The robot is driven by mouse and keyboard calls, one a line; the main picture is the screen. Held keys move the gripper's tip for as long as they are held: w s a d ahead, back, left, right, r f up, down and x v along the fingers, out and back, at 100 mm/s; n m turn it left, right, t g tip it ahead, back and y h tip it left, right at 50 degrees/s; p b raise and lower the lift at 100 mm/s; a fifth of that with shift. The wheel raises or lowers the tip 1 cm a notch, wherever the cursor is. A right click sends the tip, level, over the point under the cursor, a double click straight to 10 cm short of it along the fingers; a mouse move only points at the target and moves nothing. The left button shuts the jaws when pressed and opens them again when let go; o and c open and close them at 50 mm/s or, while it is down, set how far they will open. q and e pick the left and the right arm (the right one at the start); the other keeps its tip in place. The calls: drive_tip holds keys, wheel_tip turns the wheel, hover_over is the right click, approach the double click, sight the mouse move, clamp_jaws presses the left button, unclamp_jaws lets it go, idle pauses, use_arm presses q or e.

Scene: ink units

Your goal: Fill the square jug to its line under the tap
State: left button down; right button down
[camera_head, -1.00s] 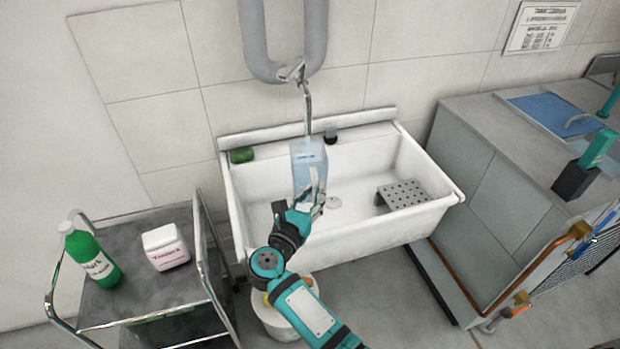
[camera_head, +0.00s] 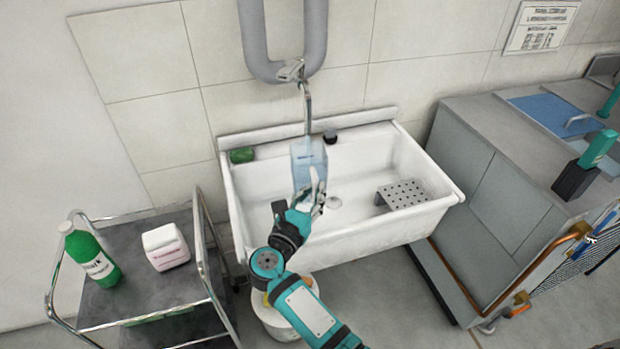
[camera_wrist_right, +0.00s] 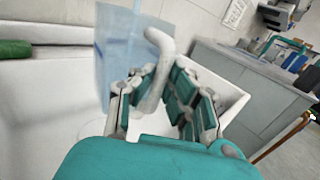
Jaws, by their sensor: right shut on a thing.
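The square jug (camera_head: 307,158) is clear and pale blue, with a small dark blue mark on its side. My right gripper (camera_head: 309,203) is shut on the jug's white handle, which shows between the fingers in the right wrist view (camera_wrist_right: 157,75). The jug's blue wall (camera_wrist_right: 112,62) also shows there, with a pale vertical streak in it that looks like water. I cannot make out the water level against the mark. My left gripper is out of view.
A perforated grey stand (camera_head: 403,193) sits in the sink's right side. A green object (camera_head: 242,155) and a dark round piece (camera_head: 330,136) are on the back ledge. A trolley (camera_head: 135,290) at left carries a green bottle (camera_head: 92,256) and white container (camera_head: 166,247).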

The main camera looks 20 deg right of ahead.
drive_tip(key=shift+s, duration=0.1)
idle(0.5)
drive_tip(key=s+p, duration=0.1)
drive_tip(key=s, duration=0.6)
drive_tip(key=shift+d, duration=0.4)
drive_tip(key=shift+s+r, duration=0.1)
drive_tip(key=s+d+r+p, duration=0.1)
drive_tip(key=s+r+p, duration=0.4)
drive_tip(key=s, duration=0.5)
